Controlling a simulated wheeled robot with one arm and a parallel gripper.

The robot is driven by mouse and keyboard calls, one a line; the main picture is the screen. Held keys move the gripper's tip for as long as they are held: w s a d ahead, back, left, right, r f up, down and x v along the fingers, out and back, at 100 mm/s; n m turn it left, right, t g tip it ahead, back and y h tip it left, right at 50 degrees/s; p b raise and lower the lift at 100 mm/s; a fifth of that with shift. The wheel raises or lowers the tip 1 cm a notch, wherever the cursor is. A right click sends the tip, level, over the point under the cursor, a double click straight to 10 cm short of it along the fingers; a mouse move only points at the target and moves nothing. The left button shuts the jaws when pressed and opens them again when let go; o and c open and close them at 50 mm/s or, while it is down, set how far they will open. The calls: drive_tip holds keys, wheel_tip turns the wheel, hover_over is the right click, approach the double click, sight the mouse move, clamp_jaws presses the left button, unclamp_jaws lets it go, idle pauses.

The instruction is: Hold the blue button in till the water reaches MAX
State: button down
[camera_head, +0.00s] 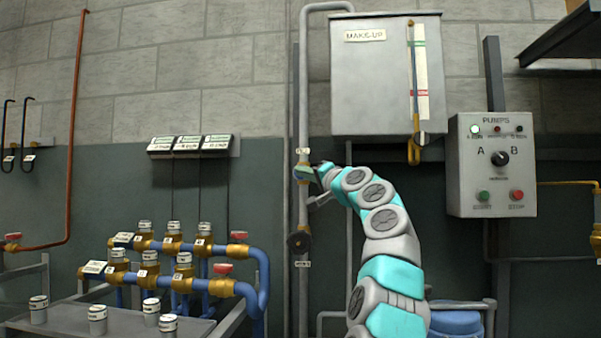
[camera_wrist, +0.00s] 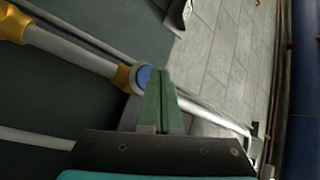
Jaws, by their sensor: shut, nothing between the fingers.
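My gripper (camera_head: 306,172) is at the vertical pipe left of the grey MAKE-UP tank (camera_head: 372,85). In the wrist view its green fingers (camera_wrist: 163,75) are shut with nothing between them. The round blue button (camera_wrist: 143,76) sits on a brass fitting (camera_wrist: 122,77) on the pale pipe, just left of the fingertips. The fingers partly cover it, and I cannot tell whether they touch or press it. The tank's sight glass (camera_head: 413,75) stands before a white scale with a green mark (camera_head: 419,43) high and a red mark (camera_head: 420,93) low. The water level is too small to read.
Blue pipes with brass valves (camera_head: 183,260) stand at lower left. A blue drum (camera_head: 455,321) is low behind my arm.

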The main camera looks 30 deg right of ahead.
drive_tip(key=shift+w+d+p, duration=0.35)
drive_tip(key=shift+w+p, duration=0.1)
drive_tip(key=shift+p, duration=0.15)
idle(2.1)
drive_tip(key=shift+s+a+f, duration=0.1)
drive_tip(key=shift+s+a+b, duration=0.5)
drive_tip(key=shift+s+b, duration=0.15)
drive_tip(key=shift+b, duration=0.25)
drive_tip(key=shift+s, duration=0.1)
drive_tip(key=s+a+b, duration=0.1)
drive_tip(key=s+b, duration=0.1)
drive_tip(key=s+a+b, duration=0.1)
drive_tip(key=s, duration=0.1)
drive_tip(key=shift+a+b, duration=0.35)
drive_tip(key=shift+a, duration=0.05)
